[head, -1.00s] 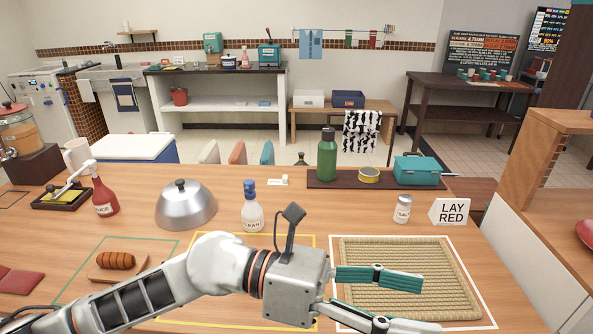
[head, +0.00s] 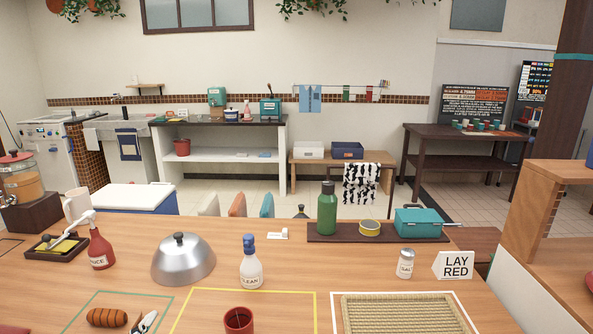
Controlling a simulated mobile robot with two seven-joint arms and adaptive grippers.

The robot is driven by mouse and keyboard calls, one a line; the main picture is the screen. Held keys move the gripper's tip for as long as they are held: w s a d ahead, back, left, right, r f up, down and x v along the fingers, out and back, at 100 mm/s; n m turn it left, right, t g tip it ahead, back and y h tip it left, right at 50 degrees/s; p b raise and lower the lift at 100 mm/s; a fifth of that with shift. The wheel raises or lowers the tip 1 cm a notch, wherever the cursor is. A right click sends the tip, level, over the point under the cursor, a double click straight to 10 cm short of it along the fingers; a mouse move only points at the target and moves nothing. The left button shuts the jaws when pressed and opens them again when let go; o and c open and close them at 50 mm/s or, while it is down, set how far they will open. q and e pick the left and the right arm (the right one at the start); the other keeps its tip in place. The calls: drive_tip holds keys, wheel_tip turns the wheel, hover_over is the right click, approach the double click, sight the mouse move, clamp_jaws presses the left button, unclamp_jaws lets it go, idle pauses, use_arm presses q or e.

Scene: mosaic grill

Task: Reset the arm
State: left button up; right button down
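Neither gripper's fingers show in the head view. A small pale and dark part (head: 146,322) pokes up at the bottom edge, just right of the browned sausage (head: 107,317). It may be part of my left arm, but too little shows to tell. A red cup (head: 238,320) stands inside the yellow outline (head: 313,308), cut off by the bottom edge. The woven mat (head: 400,312) lies inside the white outline on the right, with nothing seen on it. My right arm is out of view.
On the wooden counter (head: 330,270) stand a metal dome (head: 183,260), a CLEAN spray bottle (head: 250,264), a red SAUCE bottle (head: 100,248), a salt shaker (head: 405,263) and a LAY RED sign (head: 456,266). A dark board (head: 290,231) behind bears a green bottle (head: 326,209) and teal box (head: 418,221).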

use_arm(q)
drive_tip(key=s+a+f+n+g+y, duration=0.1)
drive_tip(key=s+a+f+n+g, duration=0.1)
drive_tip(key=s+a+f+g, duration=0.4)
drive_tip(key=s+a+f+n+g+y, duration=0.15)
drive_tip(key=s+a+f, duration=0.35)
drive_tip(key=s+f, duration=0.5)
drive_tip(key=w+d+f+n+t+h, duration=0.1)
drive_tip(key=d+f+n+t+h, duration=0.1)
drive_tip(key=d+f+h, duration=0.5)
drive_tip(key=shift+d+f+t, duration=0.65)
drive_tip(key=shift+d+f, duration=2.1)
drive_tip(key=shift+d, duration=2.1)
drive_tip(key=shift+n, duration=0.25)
